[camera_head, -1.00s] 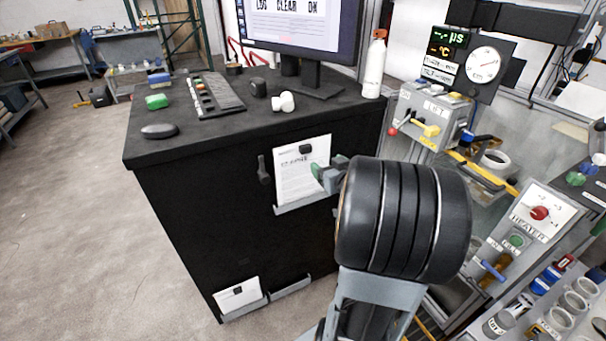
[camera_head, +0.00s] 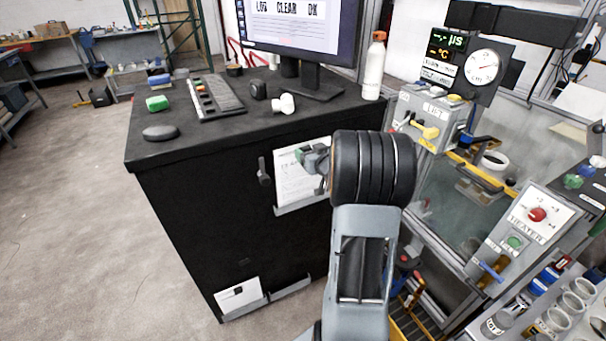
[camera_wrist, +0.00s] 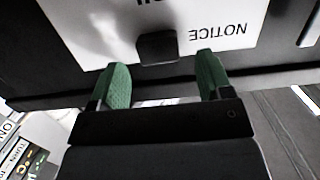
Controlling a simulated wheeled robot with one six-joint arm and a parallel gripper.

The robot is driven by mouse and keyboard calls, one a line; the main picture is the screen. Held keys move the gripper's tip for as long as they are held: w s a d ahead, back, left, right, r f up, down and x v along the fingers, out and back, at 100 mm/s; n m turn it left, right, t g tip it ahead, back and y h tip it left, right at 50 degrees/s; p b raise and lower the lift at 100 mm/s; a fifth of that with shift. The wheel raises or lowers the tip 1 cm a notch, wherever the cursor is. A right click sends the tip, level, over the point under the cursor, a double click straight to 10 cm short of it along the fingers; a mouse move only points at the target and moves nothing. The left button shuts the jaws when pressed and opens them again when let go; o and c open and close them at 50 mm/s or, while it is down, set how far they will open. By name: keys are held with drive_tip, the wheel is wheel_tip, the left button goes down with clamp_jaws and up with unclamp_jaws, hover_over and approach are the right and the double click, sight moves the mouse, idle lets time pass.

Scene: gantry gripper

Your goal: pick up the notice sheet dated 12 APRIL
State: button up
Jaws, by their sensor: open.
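A white notice sheet (camera_head: 293,186) hangs upright on the front of the black cabinet, its lower edge at a grey ledge. Its date line is partly hidden and too small to read surely. In the wrist view the sheet (camera_wrist: 95,32) shows the word NOTICE upside down. A black clip (camera_wrist: 157,46) overlaps its edge. My gripper (camera_wrist: 161,66) is open and empty, with one green-padded finger on each side of the clip. Whether the fingers touch anything is unclear. In the head view my gripper (camera_head: 308,154) covers the sheet's upper right part.
A second white sheet (camera_head: 239,294) sits low on the cabinet (camera_head: 200,215), beside a ledge. A black handle-like piece (camera_head: 264,171) is left of the upper sheet. The LIFT box (camera_head: 432,112) and HEATER panel (camera_head: 538,215) stand at right. Open floor lies left.

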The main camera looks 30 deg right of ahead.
drive_tip(key=shift+x, duration=1)
drive_tip(key=shift+c, duration=0.3)
drive_tip(key=c, duration=1.2)
